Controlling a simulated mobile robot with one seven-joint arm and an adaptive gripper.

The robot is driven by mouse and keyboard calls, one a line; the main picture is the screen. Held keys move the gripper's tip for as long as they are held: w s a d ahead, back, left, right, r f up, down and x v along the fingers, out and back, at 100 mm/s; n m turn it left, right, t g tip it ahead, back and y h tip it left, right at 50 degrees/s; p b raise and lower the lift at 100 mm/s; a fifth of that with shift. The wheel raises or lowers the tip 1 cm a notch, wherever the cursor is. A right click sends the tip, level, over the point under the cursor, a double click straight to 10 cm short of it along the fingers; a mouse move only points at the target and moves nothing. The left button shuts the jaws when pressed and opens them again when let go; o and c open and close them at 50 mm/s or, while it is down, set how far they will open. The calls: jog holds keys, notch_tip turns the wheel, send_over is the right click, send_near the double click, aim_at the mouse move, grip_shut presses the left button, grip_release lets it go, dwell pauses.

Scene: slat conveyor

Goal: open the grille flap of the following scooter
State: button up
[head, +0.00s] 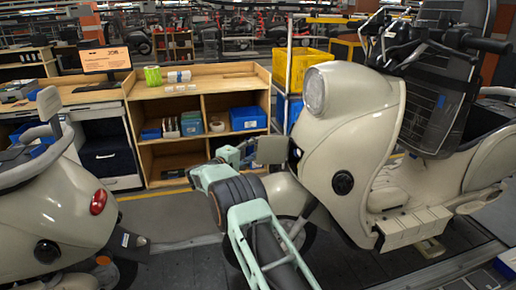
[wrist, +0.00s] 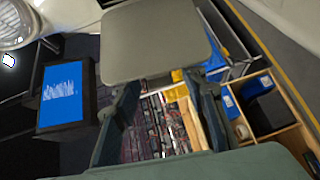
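The following scooter (head: 350,110) is the cream one at right, front facing left, with a round headlamp (head: 315,92). A beige-grey square plate (head: 272,150), apparently its grille flap, stands out at the left of its front. The plate fills the upper middle of the wrist view (wrist: 155,40). My gripper (head: 246,152) is just left of the plate in the head view. In the wrist view its two fingers (wrist: 163,88) are spread apart, tips at the plate's lower edge. I cannot tell whether they touch it. The plate's hinge is hidden.
A wooden shelf bench (head: 205,85) with blue bins stands behind. Yellow crates (head: 303,65) stand behind the right scooter. A dark box with a blue face (wrist: 62,95) shows in the wrist view.

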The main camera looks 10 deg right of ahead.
jog(key=f+v, duration=0.1)
jog(key=v, duration=0.8)
jog(key=shift+s+a+r, duration=0.25)
jog(key=shift+s+r, duration=0.05)
jog(key=shift+r, duration=0.25)
jog(key=shift+c, duration=0.6)
